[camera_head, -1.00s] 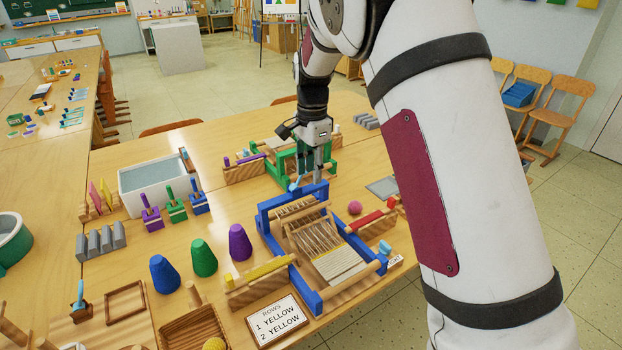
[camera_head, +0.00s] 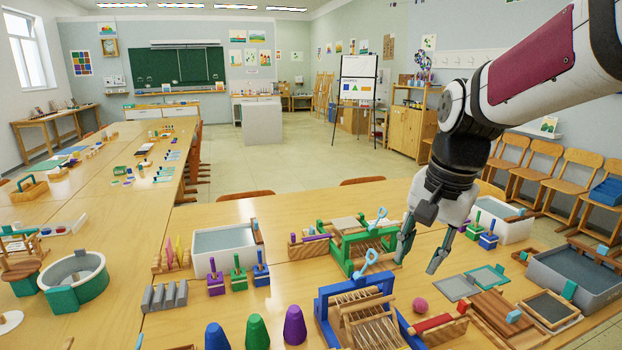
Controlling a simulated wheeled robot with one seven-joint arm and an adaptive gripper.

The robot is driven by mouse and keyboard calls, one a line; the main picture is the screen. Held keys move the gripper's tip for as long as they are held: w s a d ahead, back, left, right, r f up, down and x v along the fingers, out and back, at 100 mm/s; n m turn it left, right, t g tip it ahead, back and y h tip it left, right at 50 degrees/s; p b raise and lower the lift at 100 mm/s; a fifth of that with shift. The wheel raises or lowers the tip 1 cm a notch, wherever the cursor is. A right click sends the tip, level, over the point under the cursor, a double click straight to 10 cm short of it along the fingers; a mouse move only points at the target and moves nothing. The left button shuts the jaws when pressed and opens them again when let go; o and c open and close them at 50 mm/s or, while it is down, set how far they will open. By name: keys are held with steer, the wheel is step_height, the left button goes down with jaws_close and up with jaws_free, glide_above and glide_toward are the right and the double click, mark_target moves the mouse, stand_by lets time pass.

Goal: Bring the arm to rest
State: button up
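My gripper (camera_head: 420,255) hangs at the right of the view, pointing down over the table. Its two fingers are spread apart with nothing between them. My arm reaches in from the upper right, bent at the wrist. A light blue looped handle stands on each loom. The lower part of the blue loom is cut off by the bottom edge.
A pink ball (camera_head: 420,305), a red bar (camera_head: 432,323) and a grey tray (camera_head: 575,280) lie to the right. Blue, green and purple cones (camera_head: 294,325) stand at the front. A white basin (camera_head: 226,250) stands left of the looms. The floor behind the table is clear.

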steer(key=s+d+n+t+h, duration=0.1)
steer(key=s+n, duration=0.7)
steer(key=s, duration=1.3)
steer(key=shift+s+d+r+t+p, duration=0.15)
steer(key=shift+s+r+t+p, duration=0.15)
steer(key=shift+s+t+p, duration=0.25)
steer(key=shift+w, duration=0.15)
